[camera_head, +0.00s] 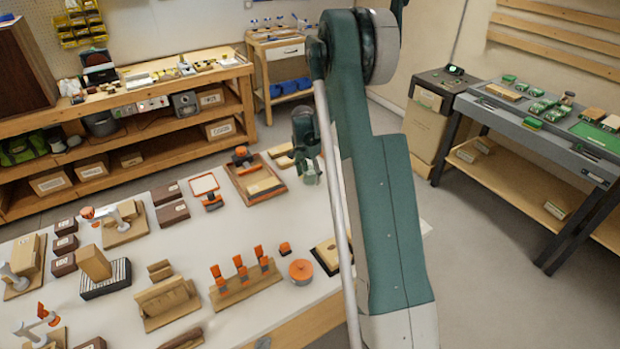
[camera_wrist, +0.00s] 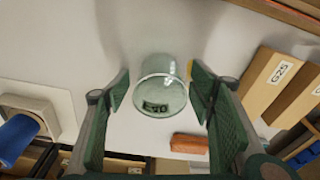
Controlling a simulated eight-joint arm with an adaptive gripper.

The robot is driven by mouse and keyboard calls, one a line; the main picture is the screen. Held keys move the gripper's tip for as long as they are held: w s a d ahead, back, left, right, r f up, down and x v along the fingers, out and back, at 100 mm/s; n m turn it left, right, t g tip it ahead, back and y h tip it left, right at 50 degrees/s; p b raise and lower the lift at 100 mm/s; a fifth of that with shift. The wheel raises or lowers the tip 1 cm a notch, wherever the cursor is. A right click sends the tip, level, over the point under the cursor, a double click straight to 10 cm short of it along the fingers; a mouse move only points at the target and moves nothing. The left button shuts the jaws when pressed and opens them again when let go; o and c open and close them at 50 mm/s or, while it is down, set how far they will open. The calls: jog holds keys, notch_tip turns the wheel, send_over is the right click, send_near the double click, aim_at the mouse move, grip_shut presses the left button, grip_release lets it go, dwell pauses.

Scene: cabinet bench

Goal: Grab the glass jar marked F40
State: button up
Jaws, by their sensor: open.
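A clear glass jar (camera_wrist: 161,97) stands on a pale surface in the middle of the wrist view. Dark characters show on it; they look like F40, but they are blurred and hard to read. My gripper (camera_wrist: 159,78) is open, with one green finger on each side of the jar in the picture. A narrow gap shows between each fingertip and the glass. I cannot tell how far the fingertips reach along the jar.
In the wrist view, a reddish-brown block (camera_wrist: 189,143) lies close to the jar. Tan boxes, one marked G25 (camera_wrist: 267,80), stand at right, and a blue roll (camera_wrist: 17,138) is at left. The head view shows a crowded white bench (camera_head: 240,318).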

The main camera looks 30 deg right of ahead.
jog(key=c, duration=1)
jog(key=shift+r, duration=0.15)
jog(key=shift+r+p, duration=0.65)
jog(key=shift+r, duration=4.2)
